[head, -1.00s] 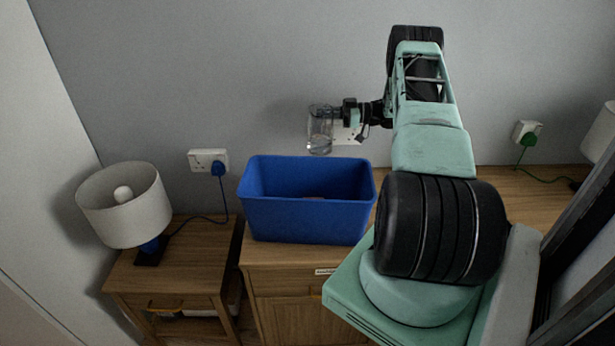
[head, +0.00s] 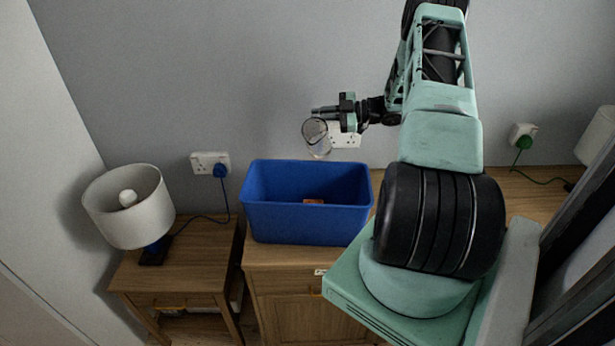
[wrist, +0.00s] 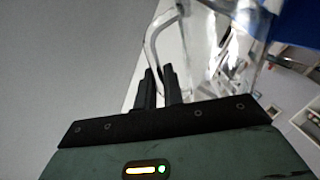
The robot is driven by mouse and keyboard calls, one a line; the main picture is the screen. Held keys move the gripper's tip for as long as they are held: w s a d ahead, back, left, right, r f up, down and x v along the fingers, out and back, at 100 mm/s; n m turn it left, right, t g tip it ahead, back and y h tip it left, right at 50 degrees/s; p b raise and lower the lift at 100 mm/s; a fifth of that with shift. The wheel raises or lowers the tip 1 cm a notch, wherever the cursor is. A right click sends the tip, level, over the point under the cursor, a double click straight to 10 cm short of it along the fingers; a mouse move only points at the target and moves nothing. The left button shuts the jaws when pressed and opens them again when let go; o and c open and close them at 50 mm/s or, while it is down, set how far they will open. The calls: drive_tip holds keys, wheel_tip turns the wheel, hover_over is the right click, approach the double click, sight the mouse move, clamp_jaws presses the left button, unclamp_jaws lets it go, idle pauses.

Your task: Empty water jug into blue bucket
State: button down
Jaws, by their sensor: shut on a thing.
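A clear glass jug (head: 317,138) hangs above the blue bucket (head: 308,222), its body tilted in the head view. My gripper (head: 328,113) is above the bucket, at the jug's upper right. In the wrist view my gripper (wrist: 162,88) is shut on the jug's handle (wrist: 152,45), and the jug's clear body (wrist: 210,45) is to the right of the fingers. The bucket is an open rectangular bin standing on a wooden cabinet. A small brownish thing shows inside the bucket. I cannot make out how much water is in the jug.
A white lamp (head: 128,207) stands on a lower wooden side table (head: 180,270) at the left. A wall socket (head: 210,163) with a blue plug and cord is between lamp and bucket. Another socket (head: 345,137) is behind my gripper. The cabinet top right of the bucket is partly hidden by my arm.

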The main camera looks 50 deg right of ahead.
sight(319, 118)
drive_tip(key=shift+s+a+n, duration=0.15)
drive_tip(key=shift+a+n, duration=0.05)
drive_tip(key=shift+n, duration=0.1)
drive_tip(key=shift+s+a+r+n+h+b, duration=0.15)
drive_tip(key=shift+a+n+h+b, duration=0.15)
drive_tip(key=shift+a+n, duration=0.25)
drive_tip(key=shift+s+a+n+h+b, duration=0.2)
drive_tip(key=shift+a+n+b, duration=0.15)
drive_tip(key=shift+n, duration=0.35)
drive_tip(key=shift+s+a+r+n+h+b, duration=0.1)
drive_tip(key=shift+s+a+n+h+b, duration=0.2)
drive_tip(key=shift+n, duration=0.35)
drive_tip(key=shift+a+n, duration=0.3)
drive_tip(key=shift+a, duration=0.05)
drive_tip(key=shift+s+a+f+n+b, duration=0.15)
drive_tip(key=shift+a+n+b, duration=0.35)
drive_tip(key=shift+b, duration=0.1)
drive_tip(key=shift+s+a+f+n+h+b, duration=0.1)
drive_tip(key=shift+s+a+n+h+b, duration=0.2)
drive_tip(key=shift+a, duration=0.2)
drive_tip(key=shift+s+a+f+n+h+b, duration=0.1)
drive_tip(key=shift+s+a+n+b, duration=0.1)
drive_tip(key=shift+a+b, duration=0.2)
drive_tip(key=shift+s+a, duration=0.1)
drive_tip(key=shift+a, duration=0.35)
